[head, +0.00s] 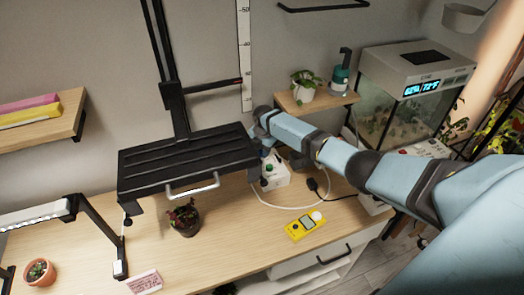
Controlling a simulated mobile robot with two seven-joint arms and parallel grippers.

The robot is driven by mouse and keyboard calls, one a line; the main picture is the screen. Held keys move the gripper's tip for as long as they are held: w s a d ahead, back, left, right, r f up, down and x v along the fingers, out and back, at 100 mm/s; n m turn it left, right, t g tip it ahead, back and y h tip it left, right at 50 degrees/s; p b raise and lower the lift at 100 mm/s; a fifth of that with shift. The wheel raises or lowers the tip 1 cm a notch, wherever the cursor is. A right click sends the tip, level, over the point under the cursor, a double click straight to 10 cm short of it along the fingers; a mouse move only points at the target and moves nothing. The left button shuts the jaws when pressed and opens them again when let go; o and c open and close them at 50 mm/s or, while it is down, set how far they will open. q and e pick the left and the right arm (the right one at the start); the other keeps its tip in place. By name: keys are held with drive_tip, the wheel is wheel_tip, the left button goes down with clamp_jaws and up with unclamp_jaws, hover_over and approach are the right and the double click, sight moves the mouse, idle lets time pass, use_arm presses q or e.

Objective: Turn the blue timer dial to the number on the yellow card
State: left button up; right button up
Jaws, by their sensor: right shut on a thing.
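My right arm comes in from the right, and its gripper (264,148) is at the right end of the black shelf, low over a white device (278,177) on the wooden table. The gripper is shut on a small blue part at the top of this device, which looks like the blue timer dial. The gripper and wrist hide most of the dial, so its pointer and numbers cannot be read. I cannot make out a yellow card with a number. My left gripper is not in view.
The black shelf (185,160) hangs close to my right gripper. A dark-leaved potted plant (185,218), a yellow meter (304,225), a pink card (145,282) and a black plug (313,185) with a pale cable are on the table. An aquarium (400,110) stands behind my right arm.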

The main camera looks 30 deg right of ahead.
drive_tip(key=o, duration=0.9)
